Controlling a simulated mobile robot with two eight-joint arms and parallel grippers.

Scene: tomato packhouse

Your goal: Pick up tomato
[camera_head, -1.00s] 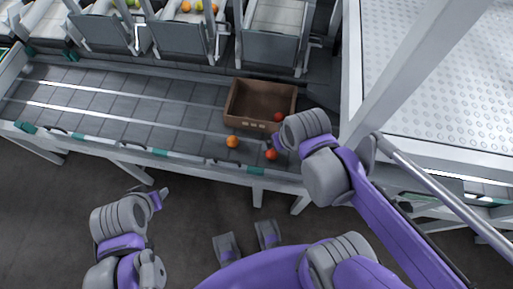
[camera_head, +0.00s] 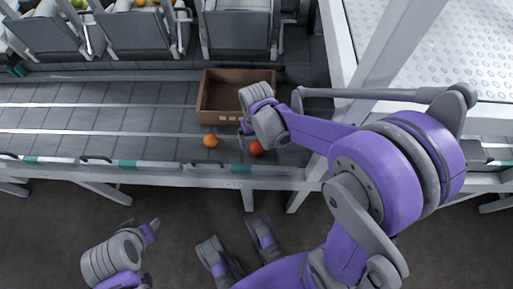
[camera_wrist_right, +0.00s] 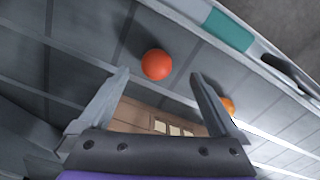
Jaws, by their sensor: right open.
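A red tomato (camera_head: 256,148) lies on the grey belt near its front edge, partly covered by my right gripper (camera_head: 244,130). In the right wrist view the red tomato (camera_wrist_right: 156,64) shows whole, just beyond and between the tips of the open, empty right gripper (camera_wrist_right: 160,76). An orange tomato (camera_head: 210,140) lies to its left on the belt. In the right wrist view the orange tomato (camera_wrist_right: 228,105) is partly behind the right finger. My left gripper (camera_head: 150,230) hangs low over the floor; its jaw opening is unclear.
A brown box (camera_head: 207,92) stands on the belt behind the tomatoes, its right side partly hidden by my right gripper. The belt's front rail (camera_head: 190,168) runs just in front of the tomatoes. The belt (camera_head: 60,120) is clear to the left. A white post rises at the right.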

